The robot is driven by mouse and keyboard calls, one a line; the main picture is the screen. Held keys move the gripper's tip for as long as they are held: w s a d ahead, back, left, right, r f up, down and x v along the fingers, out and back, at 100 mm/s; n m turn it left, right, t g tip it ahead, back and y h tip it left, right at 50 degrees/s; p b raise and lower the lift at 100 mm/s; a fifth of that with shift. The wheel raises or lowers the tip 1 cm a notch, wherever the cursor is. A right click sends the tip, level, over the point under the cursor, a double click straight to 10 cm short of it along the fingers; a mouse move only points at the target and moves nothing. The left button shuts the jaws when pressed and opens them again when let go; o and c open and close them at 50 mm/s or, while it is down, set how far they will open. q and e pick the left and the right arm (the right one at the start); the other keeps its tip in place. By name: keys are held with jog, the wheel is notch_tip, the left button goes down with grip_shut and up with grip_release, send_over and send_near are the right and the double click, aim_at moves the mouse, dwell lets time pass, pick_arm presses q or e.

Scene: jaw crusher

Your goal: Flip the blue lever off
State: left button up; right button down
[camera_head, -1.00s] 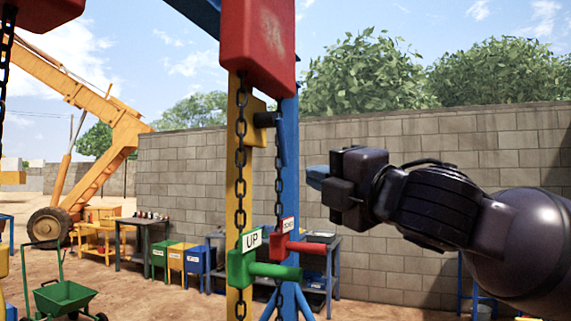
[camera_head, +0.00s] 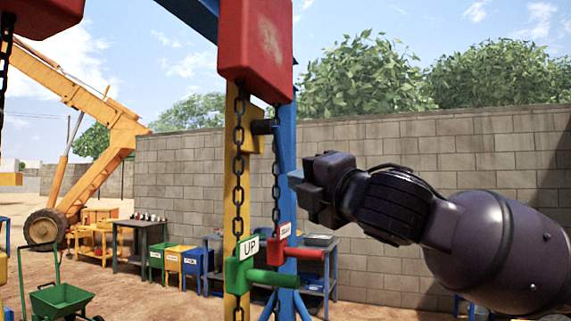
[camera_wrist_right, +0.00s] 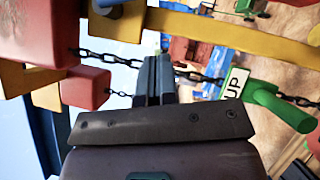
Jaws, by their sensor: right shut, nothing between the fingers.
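The dark pivot (camera_head: 262,127) sits on a yellow bracket high on the yellow post (camera_head: 237,190). The blue lever does not stand out from the blue post (camera_head: 287,160) behind it in the head view, so I cannot tell its angle. A blue rounded part (camera_wrist_right: 108,8) at the top edge of the wrist view may belong to it. My right gripper (camera_head: 296,180) is to the right of the posts and lower than the pivot. Its fingers (camera_wrist_right: 152,78) are together and empty. My left gripper is not in view.
A green handle marked UP (camera_head: 258,272) and a red handle (camera_head: 297,252) hang on chains below. A red box (camera_head: 256,45) hangs above. Workbenches, coloured bins (camera_head: 180,260) and a brick wall (camera_head: 420,150) stand behind.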

aim_at(284, 168)
jog(key=x, duration=0.2)
jog(key=d+p+x, duration=0.1)
jog(key=x, duration=0.2)
jog(key=w+p+x, duration=0.1)
jog(key=x, duration=0.1)
jog(key=shift+w+d+r, duration=0.1)
jog(key=shift+w+r, duration=0.05)
jog(key=shift+r, duration=0.2)
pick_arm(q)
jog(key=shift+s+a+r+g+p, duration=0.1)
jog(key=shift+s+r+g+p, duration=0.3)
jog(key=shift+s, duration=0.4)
pick_arm(e)
jog(key=shift+w+d+r, duration=0.1)
jog(key=shift+w, duration=0.45)
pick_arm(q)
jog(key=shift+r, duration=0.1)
pick_arm(e)
jog(key=shift+d, duration=0.1)
jog(key=shift+n, duration=0.3)
